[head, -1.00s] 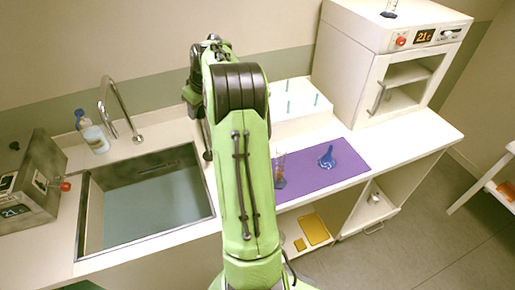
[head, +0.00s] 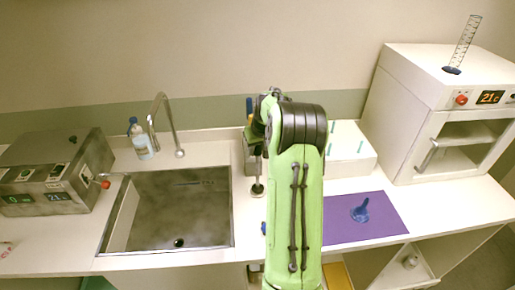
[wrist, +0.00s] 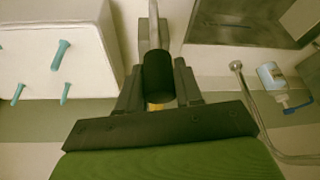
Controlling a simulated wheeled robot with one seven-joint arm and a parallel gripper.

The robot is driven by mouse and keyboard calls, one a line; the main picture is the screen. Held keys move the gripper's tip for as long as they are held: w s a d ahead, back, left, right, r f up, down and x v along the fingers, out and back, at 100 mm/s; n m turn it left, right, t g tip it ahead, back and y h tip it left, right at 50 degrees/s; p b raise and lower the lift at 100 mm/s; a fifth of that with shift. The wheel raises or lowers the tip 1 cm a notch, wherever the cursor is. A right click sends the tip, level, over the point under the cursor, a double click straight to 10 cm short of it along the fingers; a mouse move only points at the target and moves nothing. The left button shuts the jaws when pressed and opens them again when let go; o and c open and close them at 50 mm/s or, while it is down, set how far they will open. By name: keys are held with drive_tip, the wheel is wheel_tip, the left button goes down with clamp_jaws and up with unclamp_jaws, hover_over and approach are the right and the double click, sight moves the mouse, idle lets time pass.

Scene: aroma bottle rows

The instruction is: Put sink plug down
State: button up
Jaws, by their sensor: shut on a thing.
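The sink plug (head: 258,188) shows in the head view as an upright thin rod with a wider bottom end, over the counter just right of the sink. I cannot tell whether its bottom touches the counter. In the wrist view its dark handle (wrist: 158,76) sits between the fingers of my gripper (wrist: 159,92), which is shut on it. My arm hides most of the gripper in the head view. The sink (head: 215,213) looks drained, with its dark drain hole (head: 179,243) open at the bottom front.
A faucet (head: 165,120) and soap bottle (head: 142,146) stand behind the sink. A metal machine (head: 52,180) is at left. A white peg rack (head: 350,143), a purple mat (head: 375,222) with a blue item (head: 360,211) and a white oven (head: 415,95) are at right.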

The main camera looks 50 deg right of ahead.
drive_tip(key=shift+w+a, duration=0.1)
drive_tip(key=shift+f, duration=0.1)
drive_tip(key=o, duration=1)
drive_tip(key=shift+o, duration=0.2)
